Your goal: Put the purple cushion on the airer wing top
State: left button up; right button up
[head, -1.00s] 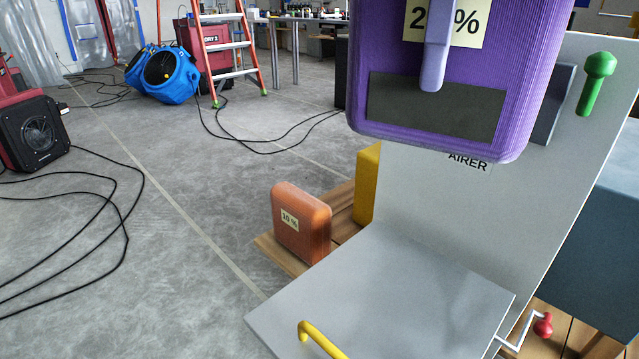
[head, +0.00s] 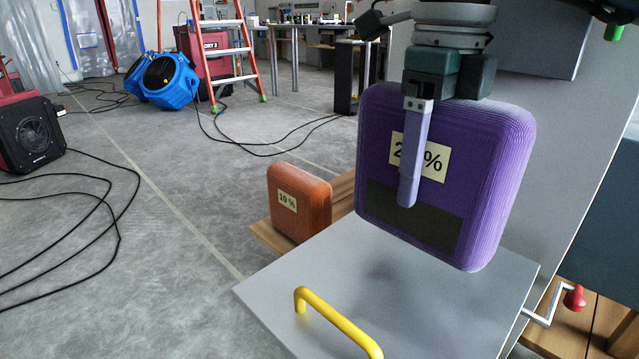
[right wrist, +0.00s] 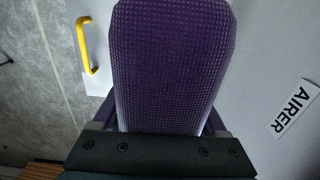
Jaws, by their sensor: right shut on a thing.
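The purple cushion (head: 480,170) has a label ending in "%" and a dark patch on its face. My right gripper (head: 412,190) is shut on it from above, one finger lying down its front face. The cushion is upright over the grey airer wing (head: 300,262), its lower edge close above the wing top; I cannot tell whether it touches. In the right wrist view the cushion (right wrist: 170,65) fills the middle between the fingers, with the wing's yellow handle (right wrist: 86,45) at left. My left gripper is not in view.
An orange cushion (head: 300,205) marked 10 % stands on a wooden board left of the wing. The grey upright airer panel (head: 570,150) rises behind at right. A red-knobbed crank (head: 573,298) sticks out at the wing's right. Black cables lie on the floor at left.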

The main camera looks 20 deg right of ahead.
aim_at(421, 201)
jog(key=shift+f+b, duration=0.6)
jog(key=shift+f, duration=1.55)
jog(key=shift+f, duration=0.15)
jog(key=o, duration=1.6)
jog(key=shift+c, duration=0.2)
jog(key=shift+r, duration=0.25)
notch_tip(421, 201, up, 11)
jog(key=p, duration=0.4)
jog(key=shift+r, duration=0.4)
